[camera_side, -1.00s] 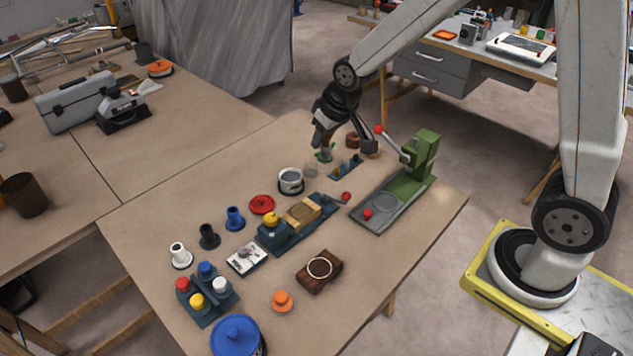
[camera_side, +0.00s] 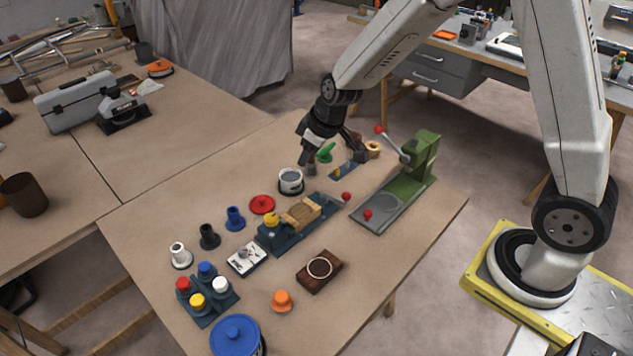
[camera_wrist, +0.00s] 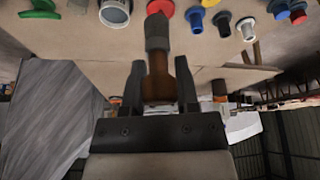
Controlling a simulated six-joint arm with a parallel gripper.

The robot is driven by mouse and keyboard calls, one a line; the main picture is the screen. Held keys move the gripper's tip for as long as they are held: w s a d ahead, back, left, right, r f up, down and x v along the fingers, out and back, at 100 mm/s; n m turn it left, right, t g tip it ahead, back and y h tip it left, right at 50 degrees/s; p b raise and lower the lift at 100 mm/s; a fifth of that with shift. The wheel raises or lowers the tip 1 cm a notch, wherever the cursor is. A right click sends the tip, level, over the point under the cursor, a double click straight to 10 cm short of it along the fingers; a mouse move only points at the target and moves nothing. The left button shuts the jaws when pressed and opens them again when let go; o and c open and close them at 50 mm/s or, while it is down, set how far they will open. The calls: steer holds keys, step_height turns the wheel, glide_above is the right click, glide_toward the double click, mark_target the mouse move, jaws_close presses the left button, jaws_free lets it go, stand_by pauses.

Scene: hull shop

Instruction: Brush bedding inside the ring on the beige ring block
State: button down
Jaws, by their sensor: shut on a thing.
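My gripper (camera_wrist: 160,85) is shut on a brush (camera_wrist: 157,62) with a brown handle and a dark grey end. In the side view my gripper (camera_side: 308,160) is above the table's far side, just behind the white can (camera_side: 290,182). The brush is hard to make out there. A tan block (camera_side: 302,212) sits in a dark blue vise (camera_side: 284,238). I cannot tell whether it bears a ring. A dark brown block (camera_side: 308,280) with a pale ring (camera_side: 320,267) on top lies nearer the front. My gripper is well apart from both blocks.
A green press (camera_side: 424,160) with red-knobbed levers stands at the right. A red lid (camera_side: 262,204), blue part (camera_side: 235,218), black part (camera_side: 209,237) and white part (camera_side: 181,256) line the left. An orange knob (camera_side: 282,300) and blue-lidded tub (camera_side: 236,334) are in front.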

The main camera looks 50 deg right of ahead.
steer(key=w+a+f+n+y, duration=0.2)
steer(key=w+a+f+n, duration=0.1)
steer(key=f+n, duration=0.2)
steer(key=shift+a+f+g, duration=0.3)
steer(key=shift+f+g, duration=0.1)
steer(key=shift+f, duration=0.35)
steer(key=shift+f, duration=0.15)
